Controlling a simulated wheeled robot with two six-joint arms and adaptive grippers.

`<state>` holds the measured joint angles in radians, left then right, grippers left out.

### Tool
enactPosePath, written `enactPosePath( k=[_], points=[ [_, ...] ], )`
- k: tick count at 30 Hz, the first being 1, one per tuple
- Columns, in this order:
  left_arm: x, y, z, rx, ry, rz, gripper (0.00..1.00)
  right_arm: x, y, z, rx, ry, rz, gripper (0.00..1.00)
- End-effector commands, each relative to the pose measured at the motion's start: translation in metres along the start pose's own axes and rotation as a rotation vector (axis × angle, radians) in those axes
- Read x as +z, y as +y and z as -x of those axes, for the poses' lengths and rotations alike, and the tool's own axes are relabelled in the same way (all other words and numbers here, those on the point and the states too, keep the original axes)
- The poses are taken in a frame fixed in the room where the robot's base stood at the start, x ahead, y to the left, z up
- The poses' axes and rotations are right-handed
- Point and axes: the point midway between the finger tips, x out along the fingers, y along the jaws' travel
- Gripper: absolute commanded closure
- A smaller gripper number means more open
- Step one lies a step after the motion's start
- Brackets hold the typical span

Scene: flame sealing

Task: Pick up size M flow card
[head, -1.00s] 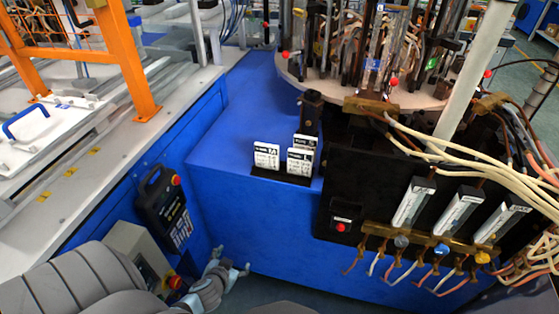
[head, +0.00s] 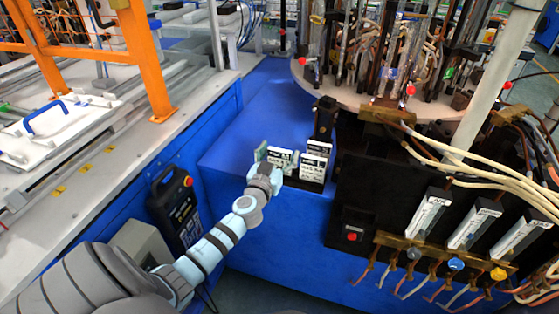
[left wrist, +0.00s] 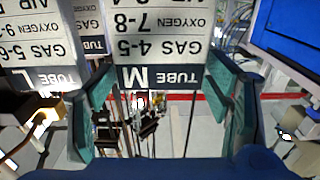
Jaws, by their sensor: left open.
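The size M flow card (head: 280,154) is a white card with a dark header, upright in the black holder on the blue cabinet top. In the left wrist view the M card (left wrist: 155,38) shows "TUBE M" upside down. My left gripper (head: 276,159) is at this card, open, with one finger on each side of it. In the left wrist view its teal fingers (left wrist: 163,88) flank the card's header edge, and I cannot tell whether they touch it. The L card (left wrist: 40,50) is beside the left finger. My right gripper is not in view.
The L card (head: 312,165) and another card (head: 319,148) stand close on the right in the holder. A dark post (head: 325,118) rises behind them. The black panel with flow tubes (head: 427,215) is at the right. The blue cabinet top (head: 237,135) is clear at left.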

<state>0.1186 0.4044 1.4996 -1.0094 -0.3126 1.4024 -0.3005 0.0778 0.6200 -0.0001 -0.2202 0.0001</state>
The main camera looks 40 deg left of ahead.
Motion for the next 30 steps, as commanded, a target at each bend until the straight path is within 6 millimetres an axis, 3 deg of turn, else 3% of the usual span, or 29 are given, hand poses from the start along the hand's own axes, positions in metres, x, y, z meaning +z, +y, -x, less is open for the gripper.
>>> enactPosePath(
  k=[8, 15, 23, 26, 30],
  points=[
    [0.002, 0.0, -0.008, 0.001, -0.002, 0.001, 0.3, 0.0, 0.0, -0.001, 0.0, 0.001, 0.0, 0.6],
    [0.002, 0.0, -0.008, 0.001, -0.002, 0.001, 0.68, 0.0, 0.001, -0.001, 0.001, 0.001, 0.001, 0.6],
    [-0.001, 0.0, -0.008, 0.001, -0.001, 0.0, 0.68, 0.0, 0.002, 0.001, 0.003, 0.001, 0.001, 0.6],
    [-0.011, 0.0, -0.008, 0.001, 0.0, 0.001, 0.68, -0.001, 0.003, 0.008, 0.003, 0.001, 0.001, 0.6],
    [-0.042, 0.0, -0.008, 0.001, 0.001, 0.0, 0.68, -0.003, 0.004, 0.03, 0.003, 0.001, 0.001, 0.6]
  ],
)
